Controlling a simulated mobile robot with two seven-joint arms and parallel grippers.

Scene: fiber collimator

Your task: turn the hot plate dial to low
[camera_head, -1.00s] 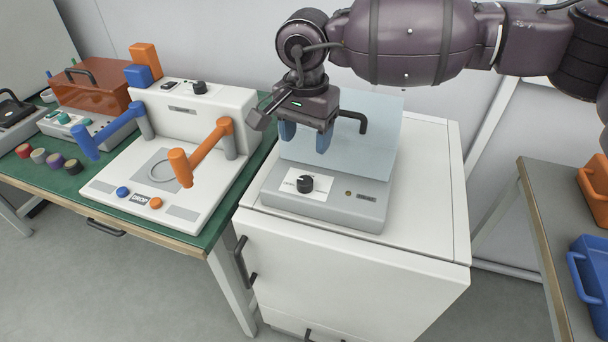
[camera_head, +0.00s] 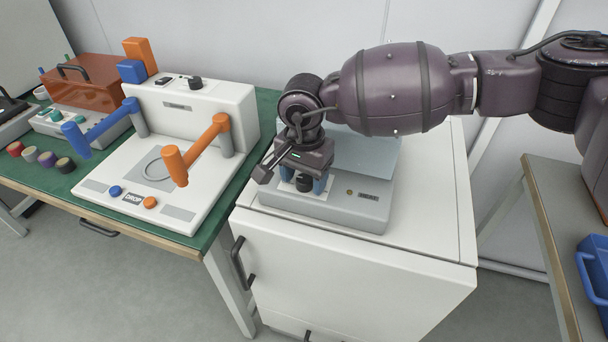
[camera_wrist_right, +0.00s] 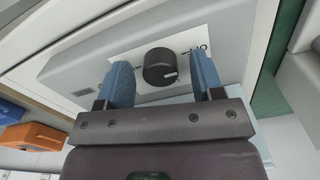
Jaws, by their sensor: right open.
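The grey hot plate (camera_head: 345,209) stands on a white cabinet. Its black dial (camera_head: 304,184) is on the front panel, over a white label, and also shows in the right wrist view (camera_wrist_right: 160,67). My right gripper (camera_head: 303,186) is over the front of the hot plate with its blue fingers pointing at the panel. In the right wrist view, the open fingers (camera_wrist_right: 162,80) stand on either side of the dial, with gaps on both sides. A small light mark shows on the dial's face. The label's writing is only partly readable. My left gripper is not in view.
The white cabinet top (camera_head: 430,190) is free to the right. At left, a green bench holds a white device with orange and blue handles (camera_head: 200,145).

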